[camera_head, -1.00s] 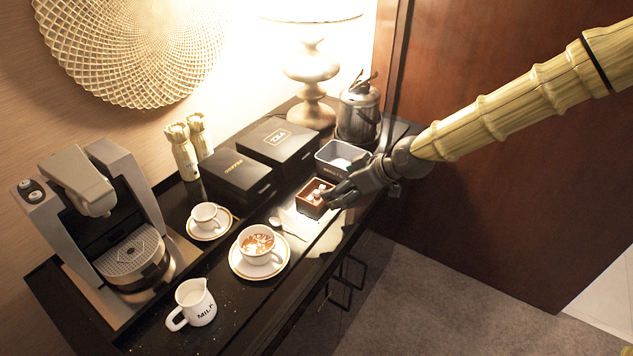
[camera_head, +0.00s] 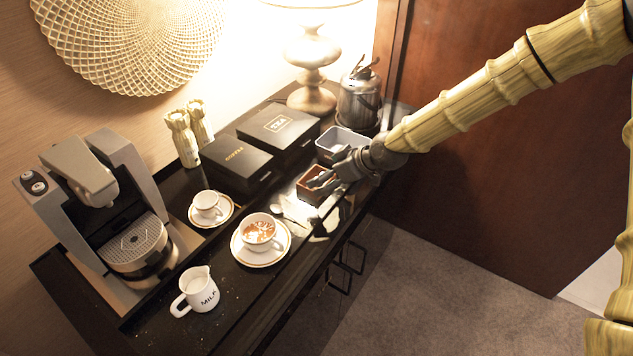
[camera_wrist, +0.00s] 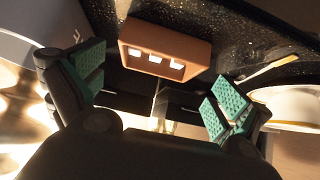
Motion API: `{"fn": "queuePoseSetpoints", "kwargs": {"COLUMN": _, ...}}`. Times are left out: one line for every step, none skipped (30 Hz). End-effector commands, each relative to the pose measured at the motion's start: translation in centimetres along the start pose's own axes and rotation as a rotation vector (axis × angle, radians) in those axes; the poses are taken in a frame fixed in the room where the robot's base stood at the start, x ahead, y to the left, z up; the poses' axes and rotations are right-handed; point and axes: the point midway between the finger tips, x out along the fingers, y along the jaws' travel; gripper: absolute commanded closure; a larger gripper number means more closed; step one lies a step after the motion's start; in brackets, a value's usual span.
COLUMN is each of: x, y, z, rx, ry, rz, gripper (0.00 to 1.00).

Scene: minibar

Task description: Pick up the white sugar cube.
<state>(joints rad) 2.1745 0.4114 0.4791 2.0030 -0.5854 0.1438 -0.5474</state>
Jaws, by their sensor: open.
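White sugar cubes (camera_wrist: 155,58) show through the opening of a small brown box (camera_wrist: 168,38) in the wrist view. Three white faces are visible in a row. The box appears beyond the fingertips.
A grey container (camera_head: 342,136) stands just behind my gripper. The milk jug (camera_head: 199,291) is at the front.

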Motion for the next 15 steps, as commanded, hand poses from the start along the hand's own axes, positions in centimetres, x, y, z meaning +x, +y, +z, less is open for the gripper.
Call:
{"fn": "queuePoseSetpoints", "kwargs": {"x": 0.2, "y": -0.1, "z": -0.1, "rx": 0.000, "ry": -0.002, "rz": -0.001, "gripper": 0.00}}
{"fn": "queuePoseSetpoints", "kwargs": {"x": 0.5, "y": -0.1, "z": -0.1, "rx": 0.001, "ry": -0.002, "rz": -0.002, "gripper": 0.00}}
{"fn": "queuePoseSetpoints", "kwargs": {"x": 0.9, "y": -0.1, "z": -0.2, "rx": 0.000, "ry": -0.002, "rz": -0.002, "gripper": 0.00}}
{"fn": "queuePoseSetpoints", "kwargs": {"x": 1.1, "y": 0.0, "z": -0.2, "rx": 0.000, "ry": -0.002, "rz": -0.001, "gripper": 0.00}}
{"fn": "queuePoseSetpoints", "kwargs": {"x": 1.4, "y": 0.0, "z": -0.3, "rx": 0.000, "ry": -0.002, "rz": -0.001, "gripper": 0.00}}
{"fn": "queuePoseSetpoints", "kwargs": {"x": 1.8, "y": -0.1, "z": -0.2, "rx": 0.001, "ry": -0.002, "rz": -0.002, "gripper": 0.00}}
{"fn": "queuePoseSetpoints", "kwargs": {"x": 2.1, "y": 0.0, "z": -0.3, "rx": 0.001, "ry": -0.001, "rz": -0.001, "gripper": 0.00}}
{"fn": "queuePoseSetpoints", "kwargs": {"x": 2.3, "y": 0.0, "z": -0.3, "rx": 0.001, "ry": -0.001, "rz": -0.001, "gripper": 0.00}}
{"fn": "queuePoseSetpoints", "kwargs": {"x": 2.8, "y": 0.0, "z": -0.3, "rx": 0.001, "ry": -0.001, "rz": -0.001, "gripper": 0.00}}
{"fn": "queuePoseSetpoints", "kwargs": {"x": 3.1, "y": 0.0, "z": -0.2, "rx": 0.001, "ry": -0.001, "rz": -0.002, "gripper": 0.00}}
{"fn": "queuePoseSetpoints", "kwargs": {"x": 3.4, "y": 0.0, "z": -0.2, "rx": 0.000, "ry": -0.002, "rz": -0.002, "gripper": 0.00}}
{"fn": "queuePoseSetpoints", "kwargs": {"x": 3.7, "y": 0.0, "z": -0.2, "rx": 0.000, "ry": -0.001, "rz": -0.002, "gripper": 0.00}}
{"fn": "queuePoseSetpoints", "kwargs": {"x": 3.9, "y": 0.0, "z": -0.2, "rx": 0.000, "ry": -0.001, "rz": -0.001, "gripper": 0.00}}
{"fn": "queuePoseSetpoints", "kwargs": {"x": 4.1, "y": 0.0, "z": -0.2, "rx": 0.000, "ry": -0.001, "rz": -0.001, "gripper": 0.00}}
{"fn": "queuePoseSetpoints", "kwargs": {"x": 4.3, "y": 0.0, "z": -0.2, "rx": 0.000, "ry": -0.001, "rz": -0.001, "gripper": 0.00}}
